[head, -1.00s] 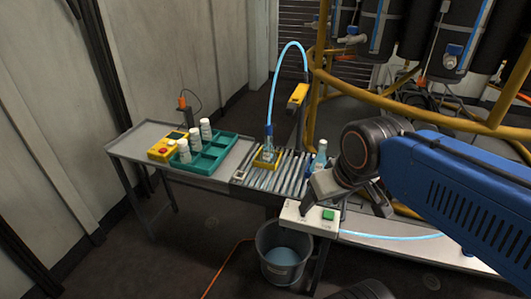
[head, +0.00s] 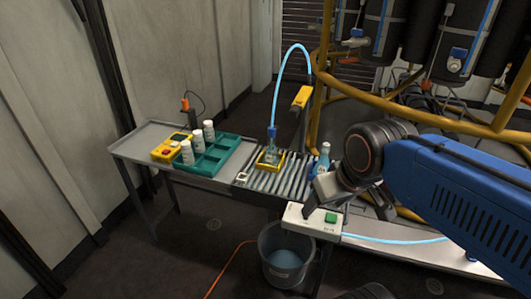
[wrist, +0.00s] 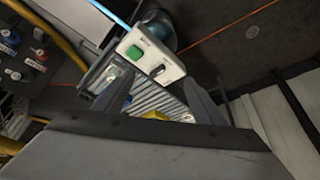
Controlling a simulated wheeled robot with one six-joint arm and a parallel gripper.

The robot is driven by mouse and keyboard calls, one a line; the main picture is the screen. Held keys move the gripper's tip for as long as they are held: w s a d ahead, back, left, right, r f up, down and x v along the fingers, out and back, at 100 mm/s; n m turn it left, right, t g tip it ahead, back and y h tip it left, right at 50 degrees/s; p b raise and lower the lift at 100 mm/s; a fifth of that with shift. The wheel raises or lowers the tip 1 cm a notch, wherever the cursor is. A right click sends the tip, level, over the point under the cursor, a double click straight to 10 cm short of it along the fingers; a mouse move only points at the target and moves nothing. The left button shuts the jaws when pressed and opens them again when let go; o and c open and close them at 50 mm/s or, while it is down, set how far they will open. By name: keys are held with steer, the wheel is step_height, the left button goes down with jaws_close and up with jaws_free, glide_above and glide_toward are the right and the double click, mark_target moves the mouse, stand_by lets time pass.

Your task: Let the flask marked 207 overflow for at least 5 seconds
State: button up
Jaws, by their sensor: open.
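A clear flask (head: 271,154) sits in a yellow holder (head: 268,165) on the roller conveyor, below a light-blue hose (head: 277,85). A second bottle-like vessel with a blue part (head: 322,160) stands at the conveyor's right end. No 207 marking is legible on either. My gripper (head: 360,207) is open and empty, above and right of a white control box (head: 312,220) with a green button (head: 331,218). In the wrist view, my gripper's fingers (wrist: 160,95) are spread, with the control box (wrist: 150,55) beyond them and the conveyor between.
A grey bucket (head: 284,255) with bluish contents stands on the floor below the control box. A teal tray (head: 208,155) with several white bottles and a yellow device (head: 172,148) are on the left table. Yellow rails (head: 420,110) and dark tanks stand at right.

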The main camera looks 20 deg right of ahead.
jaws_close()
stand_by(1.7)
